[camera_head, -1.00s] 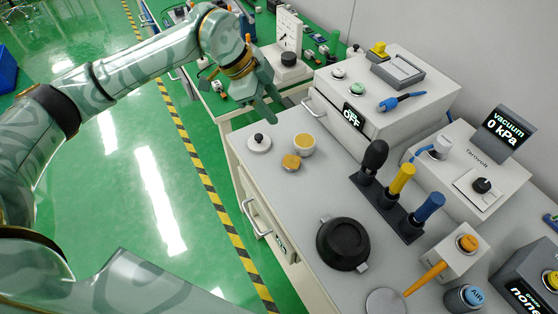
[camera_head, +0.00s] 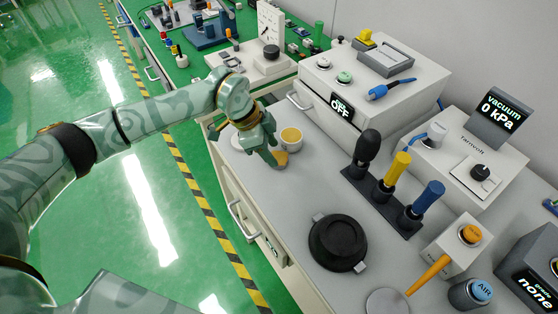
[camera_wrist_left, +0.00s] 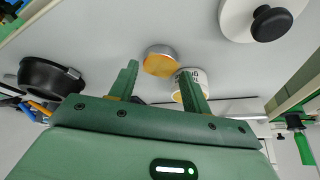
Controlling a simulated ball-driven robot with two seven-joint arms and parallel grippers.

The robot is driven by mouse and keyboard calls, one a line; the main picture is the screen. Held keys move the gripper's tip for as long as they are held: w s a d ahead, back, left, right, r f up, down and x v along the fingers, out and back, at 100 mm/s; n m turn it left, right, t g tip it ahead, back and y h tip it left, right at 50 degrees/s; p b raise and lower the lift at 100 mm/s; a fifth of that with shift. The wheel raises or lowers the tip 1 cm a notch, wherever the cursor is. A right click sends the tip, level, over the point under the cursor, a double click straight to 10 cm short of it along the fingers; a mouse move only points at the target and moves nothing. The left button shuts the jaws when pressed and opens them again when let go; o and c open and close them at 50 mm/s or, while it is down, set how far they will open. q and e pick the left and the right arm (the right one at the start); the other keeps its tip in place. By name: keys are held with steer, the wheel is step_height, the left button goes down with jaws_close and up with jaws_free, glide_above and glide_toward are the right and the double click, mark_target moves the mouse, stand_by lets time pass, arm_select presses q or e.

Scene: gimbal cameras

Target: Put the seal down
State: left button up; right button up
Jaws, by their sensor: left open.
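What I take for the seal is a small disc with an orange face and a metal rim (camera_head: 282,158). It rests on the grey worktop beside a white cup (camera_head: 291,142) with a yellow inside. My left gripper (camera_head: 272,152) is open and close to the disc, partly covering it in the head view. In the left wrist view the disc (camera_wrist_left: 159,64) shows between and just beyond the open fingertips (camera_wrist_left: 159,72). The cup (camera_wrist_left: 187,84) shows partly behind one finger. I cannot tell whether a finger touches the disc. My right gripper is not in view.
A white lid with a black knob (camera_wrist_left: 235,22) lies near the disc. A black round pan (camera_head: 338,243) and a rack of coloured handles (camera_head: 385,198) stand farther along. A white box reading OFF (camera_head: 343,108) stands behind.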

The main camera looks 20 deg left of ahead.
arm_select(q)
steer(key=x, duration=0.3)
steer(key=shift+a+b, duration=0.15)
steer(key=shift+b, duration=0.15)
steer(key=shift+r, duration=0.1)
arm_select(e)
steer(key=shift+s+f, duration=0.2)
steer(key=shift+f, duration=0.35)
arm_select(q)
steer(key=c, duration=0.9)
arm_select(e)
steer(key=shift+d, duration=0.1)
arm_select(q)
steer(key=shift+r, duration=0.1)
